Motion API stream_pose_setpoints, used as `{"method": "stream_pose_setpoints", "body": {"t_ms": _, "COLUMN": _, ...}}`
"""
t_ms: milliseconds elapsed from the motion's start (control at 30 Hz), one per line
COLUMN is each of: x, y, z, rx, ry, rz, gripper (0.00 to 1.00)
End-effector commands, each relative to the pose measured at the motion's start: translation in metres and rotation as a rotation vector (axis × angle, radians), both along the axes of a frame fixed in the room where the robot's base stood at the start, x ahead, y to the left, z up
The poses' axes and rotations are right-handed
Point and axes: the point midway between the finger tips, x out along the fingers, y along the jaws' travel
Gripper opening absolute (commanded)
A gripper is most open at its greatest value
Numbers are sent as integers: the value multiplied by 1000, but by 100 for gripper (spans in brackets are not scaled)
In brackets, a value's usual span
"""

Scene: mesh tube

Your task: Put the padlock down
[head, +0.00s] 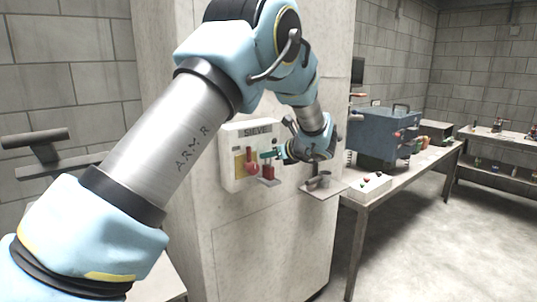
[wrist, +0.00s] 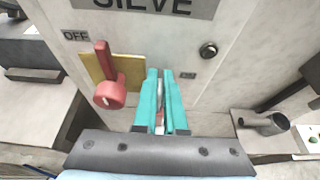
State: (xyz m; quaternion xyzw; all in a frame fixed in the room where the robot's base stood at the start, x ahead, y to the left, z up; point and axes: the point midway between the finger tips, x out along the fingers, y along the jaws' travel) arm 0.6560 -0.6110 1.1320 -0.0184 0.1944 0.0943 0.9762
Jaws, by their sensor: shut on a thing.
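My gripper (wrist: 165,73) has teal fingers, closed with a narrow strip of the padlock (wrist: 160,127) showing between them. In the head view my gripper (head: 271,155) is in front of the panel, and the red padlock (head: 267,173) hangs just below its fingers. Most of the padlock is hidden by the fingers in the wrist view. A red rotary switch (wrist: 110,95) on a yellow plate (wrist: 130,72) is left of the fingers, apart from them. The OFF label is above it at the left.
A small ledge (head: 322,191) with a grey cylindrical piece (wrist: 268,124) juts out to the right of the panel. A blue toolbox (head: 381,135) stands on the long table at the right. The floor beyond is clear.

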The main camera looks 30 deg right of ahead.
Motion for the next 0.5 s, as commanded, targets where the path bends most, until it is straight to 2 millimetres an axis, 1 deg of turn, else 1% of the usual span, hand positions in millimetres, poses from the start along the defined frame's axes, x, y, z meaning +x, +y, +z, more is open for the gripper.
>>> {"method": "stream_pose_setpoints", "body": {"t_ms": 100, "x": 0, "y": 0, "z": -5, "rx": 0, "ry": -1, "rz": -1, "gripper": 0}}
{"method": "stream_pose_setpoints", "body": {"t_ms": 333, "x": 0, "y": 0, "z": -6, "rx": -1, "ry": -1, "rz": -1, "gripper": 0}}
{"method": "stream_pose_setpoints", "body": {"t_ms": 433, "x": 0, "y": 0, "z": -9, "rx": 0, "ry": -1, "rz": -1, "gripper": 0}}
{"method": "stream_pose_setpoints", "body": {"t_ms": 467, "x": 0, "y": 0, "z": -9, "rx": 0, "ry": -1, "rz": -1, "gripper": 11}}
{"method": "stream_pose_setpoints", "body": {"t_ms": 500, "x": 0, "y": 0, "z": -8, "rx": 0, "ry": -1, "rz": -1, "gripper": 15}}
